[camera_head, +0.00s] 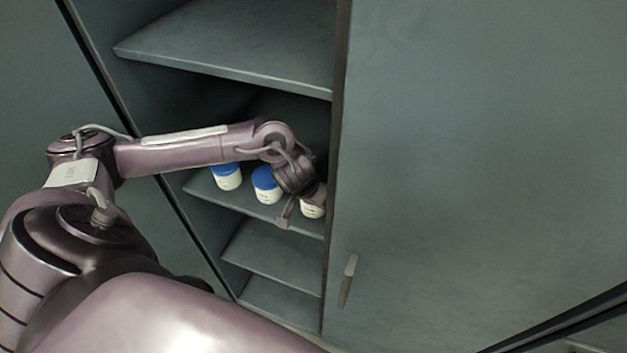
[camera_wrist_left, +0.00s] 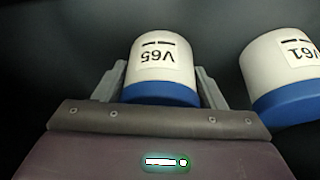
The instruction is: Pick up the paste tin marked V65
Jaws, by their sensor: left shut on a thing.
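The paste tin marked V65 (camera_wrist_left: 162,62), white with a blue end, stands between the two fingers of my left gripper (camera_wrist_left: 161,78) in the left wrist view. The gripper is shut on it, and its label appears upside down. In the head view my left gripper (camera_head: 311,196) is inside the cabinet, over a white tin (camera_head: 312,210) that it partly hides. This looks like the same tin, but its label is too small to read there. I cannot tell whether the tin touches the shelf. My right gripper is not in view.
A tin marked V61 (camera_wrist_left: 280,70) is close beside the held one. Two blue-lidded tins (camera_head: 266,184) (camera_head: 227,177) stand on the same shelf (camera_head: 205,189), left of my gripper. A shelf (camera_head: 230,45) lies above. A closed panel with a handle (camera_head: 347,281) borders the opening's right.

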